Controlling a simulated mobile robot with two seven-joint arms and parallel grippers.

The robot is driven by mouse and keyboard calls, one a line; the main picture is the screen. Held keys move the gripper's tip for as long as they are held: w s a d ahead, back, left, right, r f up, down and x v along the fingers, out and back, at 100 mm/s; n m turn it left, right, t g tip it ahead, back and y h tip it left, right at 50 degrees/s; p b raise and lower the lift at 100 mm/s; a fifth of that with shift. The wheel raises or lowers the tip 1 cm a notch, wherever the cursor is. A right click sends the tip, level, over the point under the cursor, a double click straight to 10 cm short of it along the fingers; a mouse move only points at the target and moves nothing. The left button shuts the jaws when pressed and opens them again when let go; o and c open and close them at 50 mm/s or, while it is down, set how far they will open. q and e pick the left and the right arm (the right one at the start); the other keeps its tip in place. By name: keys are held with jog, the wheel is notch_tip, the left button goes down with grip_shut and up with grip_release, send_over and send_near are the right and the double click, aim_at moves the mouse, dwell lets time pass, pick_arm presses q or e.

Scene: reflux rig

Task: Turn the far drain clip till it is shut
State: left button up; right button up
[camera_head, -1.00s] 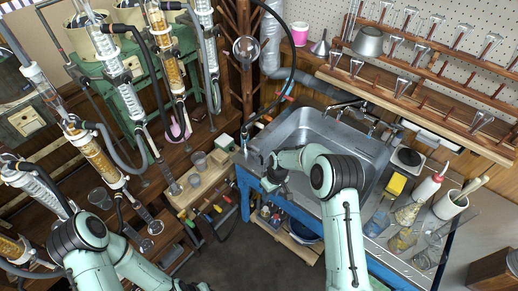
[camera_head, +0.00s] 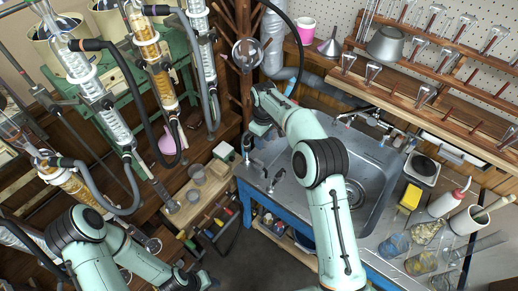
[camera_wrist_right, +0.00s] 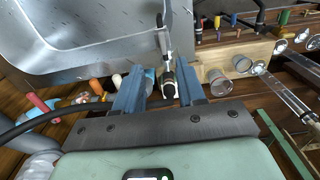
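My right gripper (camera_head: 258,138) is at the left rear corner of the sink, pointing down. In the right wrist view its two blue fingers (camera_wrist_right: 165,82) are apart. A small dark and pale fitting (camera_wrist_right: 169,84) stands between them, with a gap on the left side; I cannot tell whether the right finger touches it. It looks like the far drain clip, but its turn position is unclear. A similar small hooked fitting (camera_head: 271,180) stands nearer on the sink's left edge. My left gripper (camera_head: 192,281) is low in the head view, its fingers not clear.
The metal sink (camera_head: 374,174) lies to the right of my right gripper. A black hose (camera_head: 301,45) hangs behind it. A wooden bench with beakers (camera_head: 197,173) is at left. Glass columns (camera_head: 160,72) stand at the far left. A yellow sponge (camera_head: 410,197) lies at right.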

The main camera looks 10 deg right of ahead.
aim_at(263, 163)
jog(key=f, duration=1.3)
jog(key=shift+s+f+b, duration=0.15)
jog(key=shift+s+b, duration=0.05)
jog(key=shift+b, duration=0.2)
grip_shut()
